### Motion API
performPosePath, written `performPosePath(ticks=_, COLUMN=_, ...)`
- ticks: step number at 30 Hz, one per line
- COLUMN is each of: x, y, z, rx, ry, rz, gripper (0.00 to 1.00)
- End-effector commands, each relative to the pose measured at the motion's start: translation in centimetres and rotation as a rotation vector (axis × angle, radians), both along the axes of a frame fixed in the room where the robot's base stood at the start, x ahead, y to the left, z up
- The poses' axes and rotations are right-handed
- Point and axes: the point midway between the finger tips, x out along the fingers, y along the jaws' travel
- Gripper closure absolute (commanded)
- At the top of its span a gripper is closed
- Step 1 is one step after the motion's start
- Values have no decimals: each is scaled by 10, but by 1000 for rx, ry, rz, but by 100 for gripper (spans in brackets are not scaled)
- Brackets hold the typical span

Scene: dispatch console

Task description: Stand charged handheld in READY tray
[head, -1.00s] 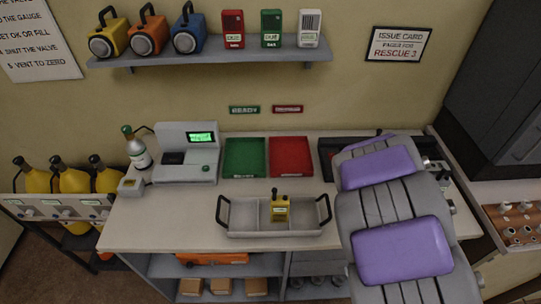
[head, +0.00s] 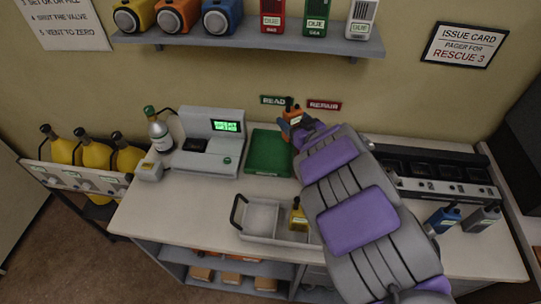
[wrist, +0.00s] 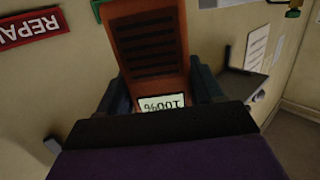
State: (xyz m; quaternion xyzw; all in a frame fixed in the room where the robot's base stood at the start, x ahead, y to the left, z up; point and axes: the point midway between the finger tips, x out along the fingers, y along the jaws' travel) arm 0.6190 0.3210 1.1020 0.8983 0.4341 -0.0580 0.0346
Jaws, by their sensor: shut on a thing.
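My gripper (head: 292,118) is shut on an orange handheld (head: 289,104), lifted above the back of the bench near the wall signs. In the wrist view the orange handheld (wrist: 155,55) sits between the dark fingers, and its small screen (wrist: 162,102) reads 100%, upside down. The green READY tray (head: 268,153) lies flat and empty on the bench, just left of my gripper and below the green sign (head: 273,100). The red tray is hidden behind my arm.
A grey carry tray (head: 262,217) holds a yellow handheld (head: 298,217). A charger rack (head: 435,175) stands at the back right, with a blue handheld (head: 443,218) and a grey one (head: 482,217) in front. A grey machine (head: 211,145) stands left of the green tray.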

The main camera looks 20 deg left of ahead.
Motion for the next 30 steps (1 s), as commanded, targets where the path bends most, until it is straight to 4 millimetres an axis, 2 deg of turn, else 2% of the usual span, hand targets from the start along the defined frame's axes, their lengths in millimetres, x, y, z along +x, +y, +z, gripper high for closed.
performPosePath(ticks=1, x=-8, y=14, z=-2, rx=8, ry=-3, rz=43, gripper=88)
performPosePath(ticks=3, x=-15, y=26, z=-4, rx=17, ry=-4, rz=83, gripper=88)
performPosePath(ticks=6, x=-21, y=35, z=-7, rx=22, ry=-5, rz=114, gripper=88)
performPosePath(ticks=11, x=-22, y=37, z=-24, rx=24, ry=-6, rz=121, gripper=88)
performPosePath(ticks=17, x=-22, y=38, z=-61, rx=25, ry=-5, rz=122, gripper=88)
performPosePath(ticks=23, x=-22, y=38, z=-77, rx=25, ry=-8, rz=120, gripper=88)
performPosePath(ticks=30, x=-22, y=38, z=-105, rx=26, ry=-7, rz=120, gripper=88)
